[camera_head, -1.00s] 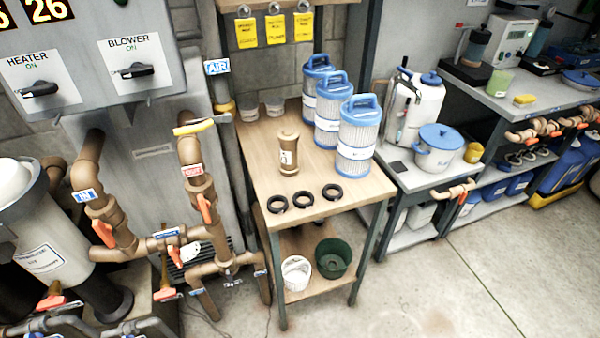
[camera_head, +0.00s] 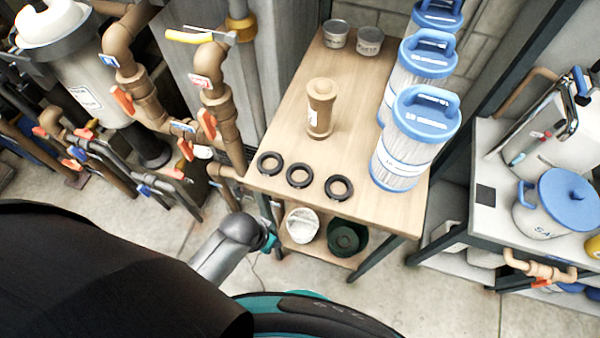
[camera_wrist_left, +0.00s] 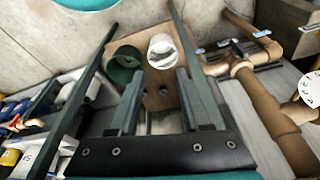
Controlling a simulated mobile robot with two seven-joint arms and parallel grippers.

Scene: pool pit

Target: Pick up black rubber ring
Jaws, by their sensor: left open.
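Three black rubber rings lie flat in a row along the front edge of the wooden bench top in the head view: a left ring (camera_head: 269,163), a middle ring (camera_head: 299,174) and a right ring (camera_head: 338,187). They are apart from each other. My left gripper (camera_wrist_left: 159,76) is open in the left wrist view, with nothing seen between its fingers. It faces the lower shelf of the bench, and I cannot make out the rings there. In the head view my left arm comes in low on the left, in front of the bench; its fingers are not clearly seen.
The bench (camera_head: 285,120) also holds a brown cylinder (camera_head: 320,108), blue-capped filter cartridges (camera_head: 413,140) and two small tins. A white basket (camera_head: 302,225) and dark green bucket (camera_head: 347,237) stand on the lower shelf. Brown pipes (camera_head: 222,115) rise close to the bench's left side.

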